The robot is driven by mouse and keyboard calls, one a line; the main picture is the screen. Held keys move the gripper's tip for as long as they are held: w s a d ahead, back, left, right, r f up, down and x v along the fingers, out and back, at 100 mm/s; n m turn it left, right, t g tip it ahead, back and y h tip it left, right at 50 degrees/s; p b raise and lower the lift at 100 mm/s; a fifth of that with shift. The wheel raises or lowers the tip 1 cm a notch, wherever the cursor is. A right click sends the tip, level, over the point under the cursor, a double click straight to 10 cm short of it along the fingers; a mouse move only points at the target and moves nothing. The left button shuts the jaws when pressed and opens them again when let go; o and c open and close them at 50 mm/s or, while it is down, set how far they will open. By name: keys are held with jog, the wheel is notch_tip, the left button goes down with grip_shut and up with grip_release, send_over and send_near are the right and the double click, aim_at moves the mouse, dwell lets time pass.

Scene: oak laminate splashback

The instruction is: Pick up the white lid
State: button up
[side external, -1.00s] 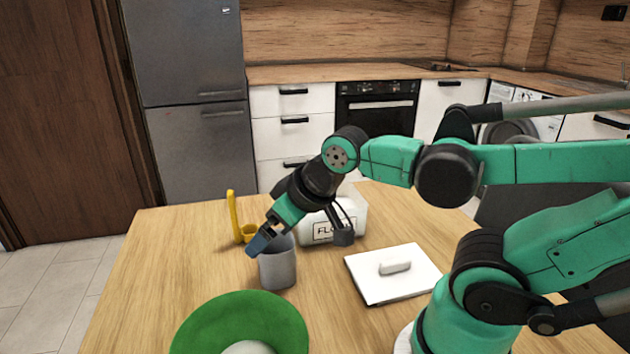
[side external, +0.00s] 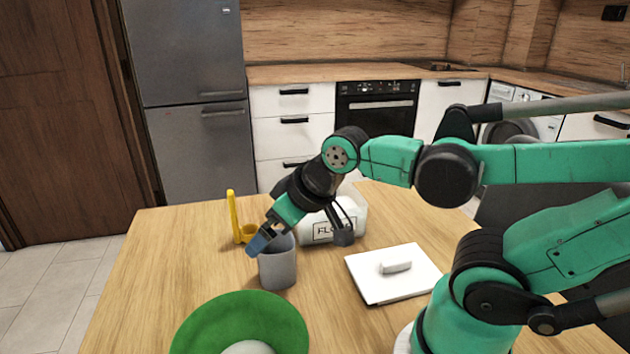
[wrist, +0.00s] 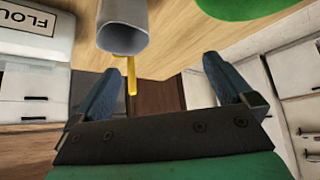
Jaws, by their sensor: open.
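The white lid (side external: 378,284) is a flat square with a raised handle, lying on the table to the right of my gripper in the side view. It does not show in the wrist view. My gripper (side external: 262,243) is open and empty, above and beside the grey cup, well to the left of the lid. In the wrist view my gripper's two blue fingers (wrist: 166,85) are spread apart with nothing between them. The white flour container (side external: 345,220) stands open behind the gripper, partly hidden by it; it also shows in the wrist view (wrist: 40,45).
The grey cup (side external: 279,268) stands close under my gripper. A yellow ladle-like tool (side external: 234,220) stands behind it. A green round object (side external: 205,325) lies at the front. The table (side external: 150,265) is clear at the left and between cup and lid.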

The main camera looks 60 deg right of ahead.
dwell(0.3)
jog(key=m+g, duration=0.7)
jog(key=m, duration=0.2)
send_over(397, 261)
notch_tip(397, 261, down, 7)
jog(key=shift+r, duration=0.1)
jog(key=shift+f, duration=2.8)
jog(key=c, duration=1.1)
jog(key=shift+r, duration=0.1)
